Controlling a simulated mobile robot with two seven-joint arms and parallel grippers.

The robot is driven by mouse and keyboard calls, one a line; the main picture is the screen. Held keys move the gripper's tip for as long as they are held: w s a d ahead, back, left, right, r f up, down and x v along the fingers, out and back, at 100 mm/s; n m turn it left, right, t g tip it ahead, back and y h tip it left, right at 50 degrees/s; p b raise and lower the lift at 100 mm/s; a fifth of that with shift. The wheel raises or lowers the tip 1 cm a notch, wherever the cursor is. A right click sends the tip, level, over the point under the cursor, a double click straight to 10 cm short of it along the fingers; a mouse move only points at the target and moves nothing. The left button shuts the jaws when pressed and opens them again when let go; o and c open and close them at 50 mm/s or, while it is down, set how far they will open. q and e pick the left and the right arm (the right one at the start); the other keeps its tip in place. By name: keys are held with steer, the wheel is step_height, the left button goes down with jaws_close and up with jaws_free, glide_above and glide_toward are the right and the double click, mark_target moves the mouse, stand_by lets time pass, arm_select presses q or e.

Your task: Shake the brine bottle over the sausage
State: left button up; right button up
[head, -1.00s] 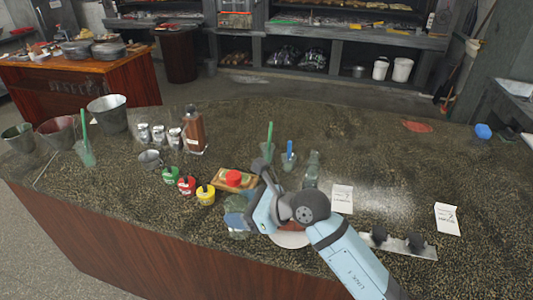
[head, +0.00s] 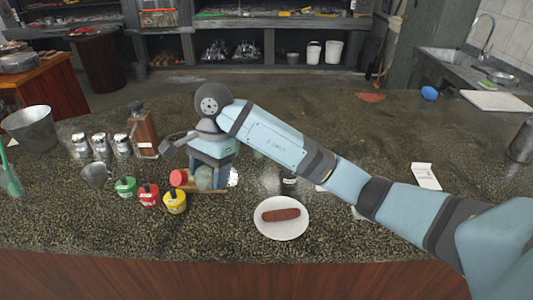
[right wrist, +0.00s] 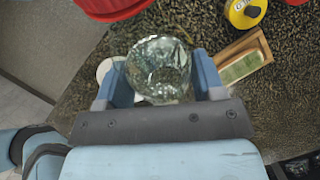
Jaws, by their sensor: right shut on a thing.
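The sausage (head: 281,215) lies on a white plate (head: 283,233) near the front edge of the counter. My right gripper (head: 207,182) is left of the plate and farther back, over the wooden board (head: 208,192). It is shut on a clear glass thing, probably the brine bottle (head: 204,180); in the right wrist view the glass (right wrist: 160,70) sits between the fingers. My left gripper is out of view.
Green (head: 125,187), red (head: 148,195) and yellow (head: 174,200) jars stand left of the gripper. A dark container (head: 289,185) is partly hidden under my arm.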

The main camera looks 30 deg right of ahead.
steer(key=w+d+n+t+h+b, duration=0.2)
steer(key=d+n+t+h+b, duration=0.2)
steer(key=d+n+t+b, duration=0.95)
step_height(320, 180, down, 6)
steer(key=d+f+m+g+p, duration=0.1)
steer(key=d+g, duration=0.2)
steer(key=g, duration=0.1)
step_height(320, 180, up, 11)
steer(key=p, duration=0.5)
stand_by(0.5)
